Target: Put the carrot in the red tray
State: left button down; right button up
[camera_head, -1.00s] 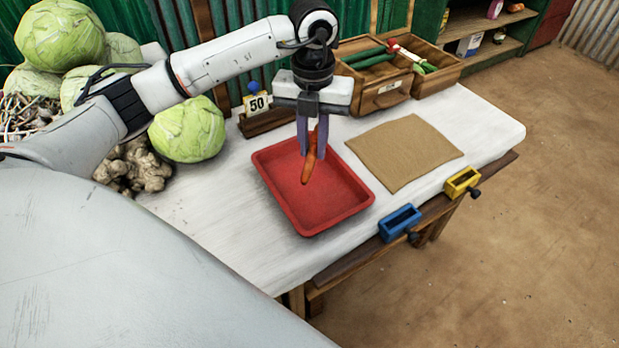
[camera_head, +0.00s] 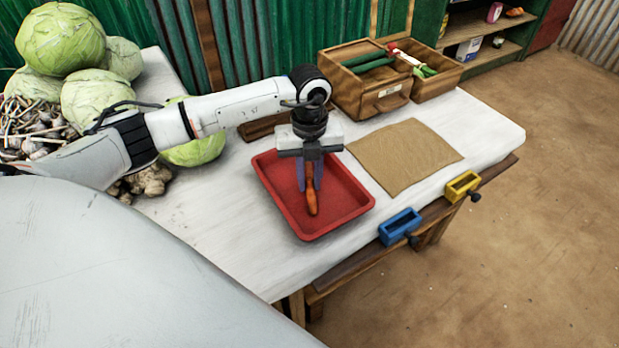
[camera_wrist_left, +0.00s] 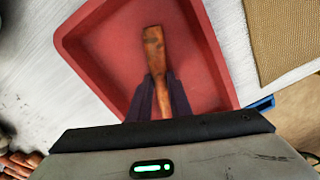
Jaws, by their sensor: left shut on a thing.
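The orange carrot (camera_head: 312,200) is between the fingers of my left gripper (camera_head: 309,182), inside the outline of the red tray (camera_head: 345,212). The gripper is shut on it and points down. In the left wrist view the carrot (camera_wrist_left: 154,52) extends from between the dark fingers (camera_wrist_left: 163,98) over the floor of the red tray (camera_wrist_left: 95,62). I cannot tell whether the carrot touches the tray floor. My right gripper is not in view.
A brown mat (camera_head: 405,157) lies right of the tray. Blue (camera_head: 400,226) and yellow (camera_head: 462,186) holders sit at the table's front edge. Wooden boxes (camera_head: 370,85) with green vegetables stand behind. Cabbages (camera_head: 62,38) and ginger (camera_head: 150,180) are at the left.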

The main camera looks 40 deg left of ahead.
aim_at(309, 183)
pick_arm(q)
jog(key=shift+f, duration=0.1)
jog(key=shift+f, duration=0.15)
jog(key=c, duration=1.6)
grip_release()
notch_tip(309, 183, up, 12)
jog(key=shift+r, duration=0.2)
